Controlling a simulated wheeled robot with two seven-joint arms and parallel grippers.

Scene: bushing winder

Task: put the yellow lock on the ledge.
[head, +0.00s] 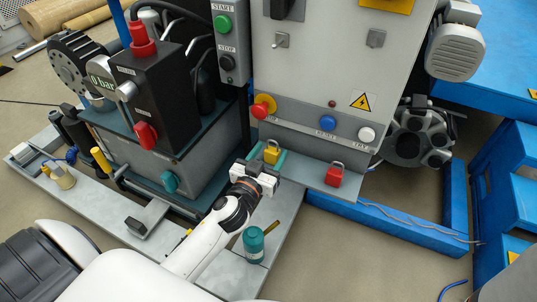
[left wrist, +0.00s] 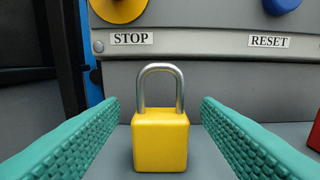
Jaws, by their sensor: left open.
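The yellow lock (head: 271,153) stands upright on the grey ledge (head: 308,172) below the control panel. It has a silver shackle and shows large in the left wrist view (left wrist: 160,140). My left gripper (head: 267,160) is open, with its teal fingers on either side of the lock. In the left wrist view (left wrist: 160,130) there is a gap between each finger and the lock, so they look apart from it. My right gripper is not in view.
A red lock (head: 333,175) stands on the ledge to the right. The panel (head: 320,80) with a red knob (head: 263,107) and blue button (head: 327,122) rises behind. A teal container (head: 253,240) stands beside my left arm. A blue frame (head: 385,222) lies to the right.

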